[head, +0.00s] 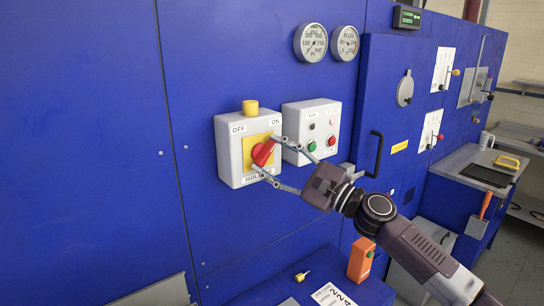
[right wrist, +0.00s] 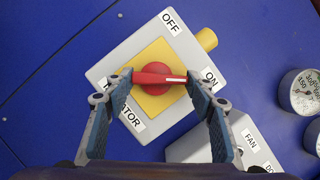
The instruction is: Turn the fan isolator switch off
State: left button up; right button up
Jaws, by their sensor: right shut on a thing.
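The fan isolator switch is a light grey box (head: 229,160) on the blue machine wall, with a yellow plate (head: 250,146) and a red rotary knob (head: 263,152). Labels read OFF at upper left and ON at upper right. The knob's handle points toward ON. My right gripper (head: 266,155) is shut on the red knob, one finger on each side. In the right wrist view, the fingers (right wrist: 155,79) flank the knob (right wrist: 152,86), with its pointer toward the ON label (right wrist: 210,79). My left gripper is not in view.
A grey fan push-button box (head: 312,112) sits just right of the isolator. Two round gauges (head: 311,42) are above. A blue door with a black handle (head: 376,154) is further right.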

jog(key=n+g+p, duration=0.1)
jog(key=n, duration=0.2)
jog(key=shift+r+n+g, duration=0.15)
jog(key=shift+n+g, duration=0.25)
jog(key=n+g+h, duration=0.1)
jog(key=n, duration=0.2)
jog(key=shift+r+n, duration=0.1)
jog(key=shift+n, duration=0.2)
jog(key=n, duration=0.2)
jog(key=shift+s+a+r+n+g+h+p, duration=0.1)
jog(key=shift+a+n+g+h+p, duration=0.05)
jog(key=shift+n+g+h+p, duration=0.2)
jog(key=n+h, duration=0.1)
jog(key=n+h+p, duration=0.1)
jog(key=n, duration=0.1)
jog(key=shift+s+a+r+n+p, duration=0.1)
jog(key=shift+r+n+p, duration=0.05)
jog(key=shift+n+p, duration=0.15)
jog(key=shift+a+n+h+p, duration=0.1)
jog(key=shift+n+h+p, duration=0.5)
jog(key=shift+n, duration=0.55)
jog(key=shift+f, duration=0.2)
